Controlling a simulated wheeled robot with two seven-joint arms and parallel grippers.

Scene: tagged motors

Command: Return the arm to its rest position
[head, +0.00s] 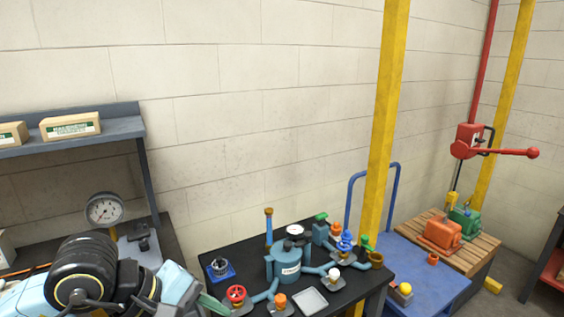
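My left arm (85,275) comes in at the lower left, with black ringed joints and light blue parts close to the camera. I cannot make out its gripper fingers. My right arm and gripper are out of view. An orange motor-like unit (440,233) and a green one (465,221) stand side by side on a wooden pallet (482,252) at the right. Small yellow pieces show above them; any writing is too small to read.
A black table (240,260) with a blue vessel (285,262) and several valves is at bottom centre. A blue cart (430,285), a yellow post (385,120) and a red lever device (470,140) stand to the right. A shelf with boxes (70,125) and a gauge (104,209) are left.

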